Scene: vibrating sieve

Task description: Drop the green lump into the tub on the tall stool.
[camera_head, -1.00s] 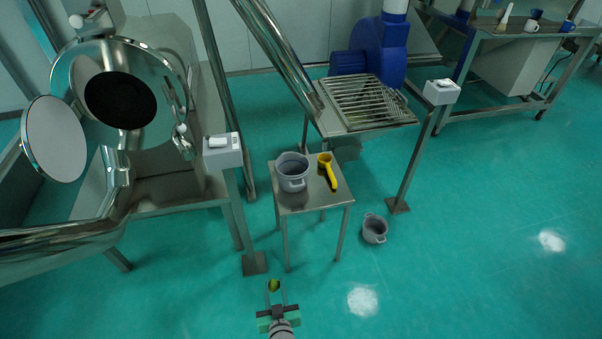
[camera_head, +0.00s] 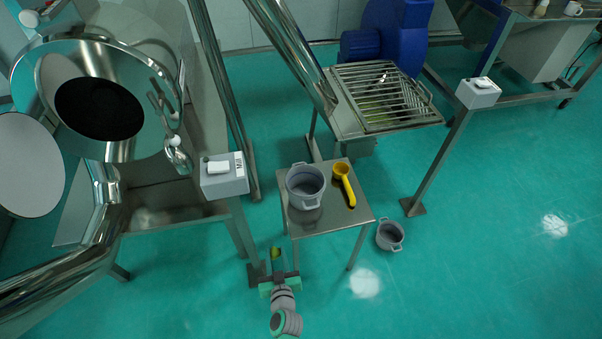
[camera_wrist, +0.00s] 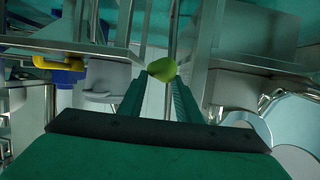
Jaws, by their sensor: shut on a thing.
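The green lump (camera_head: 277,253) is between the fingertips of my gripper (camera_head: 277,262). In the wrist view the lump (camera_wrist: 162,69) shows as a yellow-green piece at the tips of my gripper's green fingers (camera_wrist: 160,80). My gripper is shut on it, in front of the tall steel stool (camera_head: 335,215) and a little to its left. The grey tub with handles (camera_head: 306,186) stands upright on the stool top. In the wrist view the tub (camera_wrist: 108,78) shows left of the fingers. The tub's inside shows no contents that I can make out.
A yellow scoop (camera_head: 346,184) lies on the stool, right of the tub. Another grey tub (camera_head: 390,235) stands on the floor at the right. A grey control box on a post (camera_head: 224,176) rises left of the stool. A slatted steel tray (camera_head: 385,95) is behind.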

